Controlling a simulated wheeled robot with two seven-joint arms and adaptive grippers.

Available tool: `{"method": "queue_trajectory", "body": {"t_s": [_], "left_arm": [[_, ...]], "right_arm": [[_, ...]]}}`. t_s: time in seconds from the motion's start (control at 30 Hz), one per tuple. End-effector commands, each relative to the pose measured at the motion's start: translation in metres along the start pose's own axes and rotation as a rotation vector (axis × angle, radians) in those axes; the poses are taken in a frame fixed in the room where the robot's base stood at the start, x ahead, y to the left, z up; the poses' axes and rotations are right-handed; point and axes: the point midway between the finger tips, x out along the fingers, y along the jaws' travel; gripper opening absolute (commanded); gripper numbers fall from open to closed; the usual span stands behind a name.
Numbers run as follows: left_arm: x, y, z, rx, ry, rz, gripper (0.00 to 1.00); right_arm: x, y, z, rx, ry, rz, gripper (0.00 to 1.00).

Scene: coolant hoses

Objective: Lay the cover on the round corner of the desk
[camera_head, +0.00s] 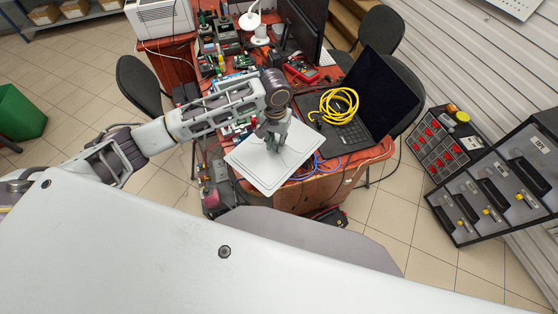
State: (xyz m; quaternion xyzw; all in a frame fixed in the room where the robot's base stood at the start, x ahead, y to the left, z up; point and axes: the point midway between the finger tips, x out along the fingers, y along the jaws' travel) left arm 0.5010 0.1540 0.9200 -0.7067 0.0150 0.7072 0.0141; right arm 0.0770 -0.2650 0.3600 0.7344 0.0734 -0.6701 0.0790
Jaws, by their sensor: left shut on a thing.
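The cover is a flat, pale, roughly square panel (290,168) in the head view. My left gripper (272,146) points down onto the panel's upper side and is shut on it. The panel is tilted in the picture and hides part of the desk's front. The reddish-brown desk (372,157) has a rounded front corner to the right of the panel. I cannot tell whether the panel touches the desk. My right gripper does not show.
An open black laptop (388,95) with a coiled yellow cable (338,105) stands beside the panel. Tools and electronics crowd the desk behind. A black chair (140,82) is at left. Dark drawer cabinets (490,190) stand at right. Tiled floor is free between desk and cabinets.

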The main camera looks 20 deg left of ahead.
Motion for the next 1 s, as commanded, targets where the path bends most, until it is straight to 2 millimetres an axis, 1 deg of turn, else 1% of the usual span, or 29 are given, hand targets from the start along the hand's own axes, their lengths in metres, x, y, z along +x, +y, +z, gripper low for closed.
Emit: {"method": "queue_trajectory", "body": {"t_s": [0.03, 0.13, 0.33, 0.47, 0.63, 0.8, 1.0], "left_arm": [[0.003, 0.008, -0.002, 0.002, 0.0, 0.002, 0.0], [0.007, 0.019, -0.007, -0.001, 0.001, 0.002, 0.0], [0.014, 0.031, -0.018, 0.041, -0.001, 0.002, 0.0], [0.016, 0.029, -0.025, 0.094, 0.001, 0.0, 0.0], [0.019, 0.021, -0.032, 0.169, 0.0, 0.0, 0.0], [0.024, 0.007, -0.036, 0.269, 0.0, -0.001, 0.0], [0.025, 0.0, -0.037, 0.406, 0.001, -0.001, 0.0]], "right_arm": [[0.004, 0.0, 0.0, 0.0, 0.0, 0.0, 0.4], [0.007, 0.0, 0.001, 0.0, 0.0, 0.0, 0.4], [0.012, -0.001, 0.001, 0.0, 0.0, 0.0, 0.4], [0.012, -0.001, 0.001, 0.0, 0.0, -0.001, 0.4], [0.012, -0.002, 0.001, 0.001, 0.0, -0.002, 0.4], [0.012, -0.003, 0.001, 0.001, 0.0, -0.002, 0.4], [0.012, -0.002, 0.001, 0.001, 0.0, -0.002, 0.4]]}}
